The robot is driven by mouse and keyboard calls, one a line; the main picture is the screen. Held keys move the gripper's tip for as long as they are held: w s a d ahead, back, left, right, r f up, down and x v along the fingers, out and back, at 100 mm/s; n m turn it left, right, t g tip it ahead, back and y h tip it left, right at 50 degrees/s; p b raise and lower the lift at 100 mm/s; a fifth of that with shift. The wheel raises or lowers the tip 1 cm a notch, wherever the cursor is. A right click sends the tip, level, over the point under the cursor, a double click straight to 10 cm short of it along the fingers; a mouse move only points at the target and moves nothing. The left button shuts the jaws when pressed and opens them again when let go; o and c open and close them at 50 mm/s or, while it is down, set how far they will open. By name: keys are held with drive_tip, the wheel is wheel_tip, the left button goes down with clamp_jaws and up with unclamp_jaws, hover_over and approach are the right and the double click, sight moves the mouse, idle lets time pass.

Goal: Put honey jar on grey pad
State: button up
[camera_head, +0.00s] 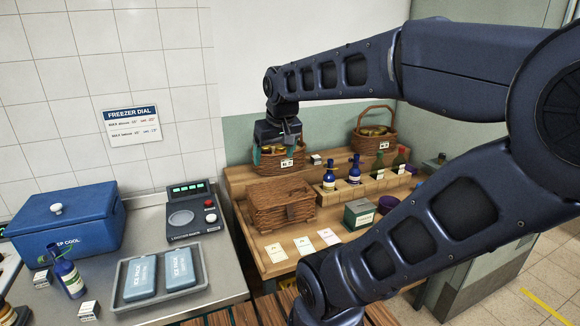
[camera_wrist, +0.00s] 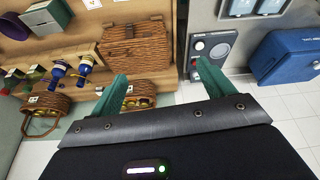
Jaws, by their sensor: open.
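My gripper (camera_head: 278,148) is open, its green fingers spread, in front of and over a wicker basket (camera_head: 268,166) at the back of the wooden bench. It also shows in the wrist view (camera_wrist: 161,70), with nothing held between the fingers. Gold-lidded jars (camera_wrist: 140,102) sit in that basket, partly hidden by my gripper. More gold lids (camera_head: 374,131) show in a second handled basket (camera_head: 384,144) to the right. I cannot read which jar is honey. A grey oval pad (camera_head: 181,218) lies on the dark device on the steel counter.
A closed wicker hamper (camera_head: 280,207) stands in front of the basket. Blue bottles (camera_head: 354,172) stand right of it. A blue cool box (camera_head: 66,222) and a tray (camera_head: 123,300) of ice packs occupy the counter. My arm hides part of the right side.

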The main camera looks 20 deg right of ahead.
drive_tip(key=shift+m, duration=0.6)
drive_tip(key=s+d+f, duration=0.1)
drive_tip(key=s+d, duration=0.1)
drive_tip(key=s, duration=0.1)
drive_tip(key=s+f, duration=0.1)
drive_tip(key=shift+s+d+f, duration=0.2)
drive_tip(key=shift+d+f, duration=0.1)
drive_tip(key=shift+d, duration=0.1)
idle(0.3)
